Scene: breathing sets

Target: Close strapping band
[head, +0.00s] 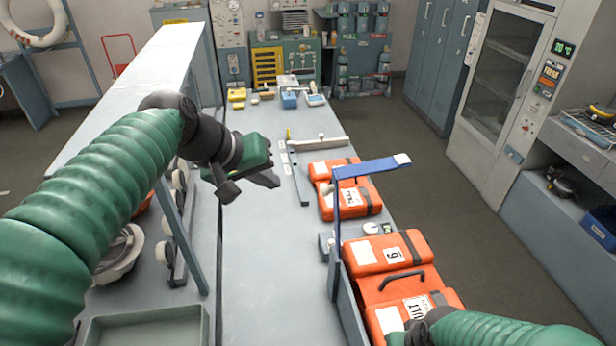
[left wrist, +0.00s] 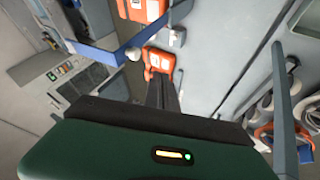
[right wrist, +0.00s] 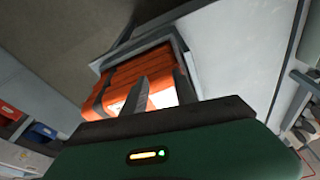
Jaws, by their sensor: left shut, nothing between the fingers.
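The blue strapping band (head: 372,168) stands raised and bent in an upside-down L at the near orange cases, with a white tip at its right end. It also shows in the left wrist view (left wrist: 108,46). The near orange breathing-set case (head: 375,252) lies below it, beside a case with a black handle (head: 402,277). My left gripper (head: 250,188) is shut and empty over the bench, left of the band and apart from it. My right gripper (right wrist: 158,92) has its fingers apart in front of an orange case (right wrist: 135,75); whether they touch it cannot be told.
More orange cases (head: 355,203) lie farther back. A metal tray (head: 150,325) stands at the lower left, near a white shelf (head: 150,85). Small yellow and blue items (head: 289,100) lie at the bench's far end. The middle of the bench (head: 262,265) is clear.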

